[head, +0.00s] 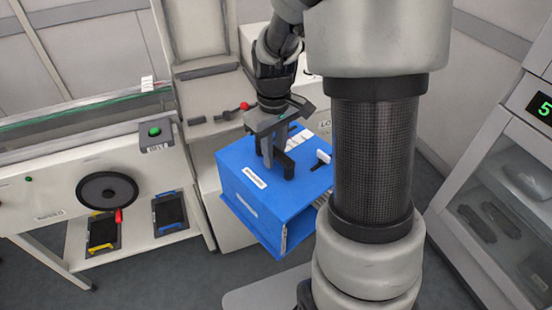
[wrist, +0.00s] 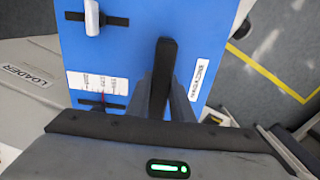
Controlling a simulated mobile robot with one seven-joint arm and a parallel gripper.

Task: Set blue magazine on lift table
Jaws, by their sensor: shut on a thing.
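The blue magazine (head: 262,215) is a large box with white labels and a black handle on top. It hangs, slightly tilted in the picture, in front of a beige machine in the head view. My gripper (head: 273,158) is above it and shut on its handle. In the wrist view the blue top (wrist: 135,45) fills the upper middle, and my gripper (wrist: 165,95) has its fingers at the black handle. I cannot pick out the lift table with certainty; the magazine and my arm hide part of the machine behind.
A beige machine marked LOADER (wrist: 28,78) is beside the magazine. A glass-fronted cabinet (head: 500,190) stands at right. Grey floor shows below.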

